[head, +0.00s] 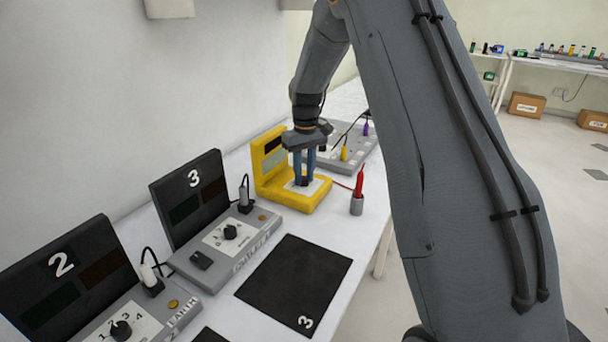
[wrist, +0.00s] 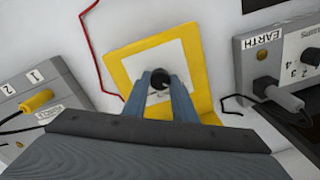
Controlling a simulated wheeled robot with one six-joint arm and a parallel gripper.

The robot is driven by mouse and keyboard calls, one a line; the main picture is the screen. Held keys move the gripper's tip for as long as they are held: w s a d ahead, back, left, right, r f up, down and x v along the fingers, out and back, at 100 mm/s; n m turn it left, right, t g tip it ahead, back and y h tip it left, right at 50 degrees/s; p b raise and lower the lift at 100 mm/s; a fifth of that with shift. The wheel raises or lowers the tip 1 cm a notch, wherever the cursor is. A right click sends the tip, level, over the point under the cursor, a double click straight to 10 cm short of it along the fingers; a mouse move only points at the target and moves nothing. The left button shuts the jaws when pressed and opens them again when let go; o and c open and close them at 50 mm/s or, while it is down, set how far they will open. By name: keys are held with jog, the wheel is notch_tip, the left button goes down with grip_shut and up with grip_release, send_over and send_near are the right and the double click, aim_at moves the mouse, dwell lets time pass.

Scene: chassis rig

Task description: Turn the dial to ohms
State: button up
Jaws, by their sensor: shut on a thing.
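The yellow meter (head: 305,197) stands on the white bench in the head view, with an upright back panel and a flat front plate. It also shows in the wrist view (wrist: 121,76). Its dark round dial (wrist: 158,80) sits on a white face plate (wrist: 187,54). My gripper (head: 304,181) points down over the meter, and its blue-grey fingers are shut on the dial, one on each side. In the wrist view the fingers (wrist: 159,84) hide the dial's sides and part of its markings. I cannot read which setting the dial points to.
A red probe stands in a grey holder (head: 356,205) just right of the meter, near the bench edge. Grey consoles numbered 3 (head: 188,205) and 2 (head: 72,275) stand to the left. A black mat (head: 296,280) lies in front. Another grey console (head: 352,157) stands behind.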

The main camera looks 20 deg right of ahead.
jog(key=shift+m, duration=0.3)
jog(key=m, duration=0.3)
jog(key=shift+m, duration=0.4)
jog(key=m, duration=0.4)
jog(key=shift+m, duration=0.3)
jog(key=m, duration=0.4)
jog(key=shift+r, duration=0.1)
jog(key=shift+m, duration=2.2)
jog(key=o, duration=1)
jog(key=shift+o, duration=0.2)
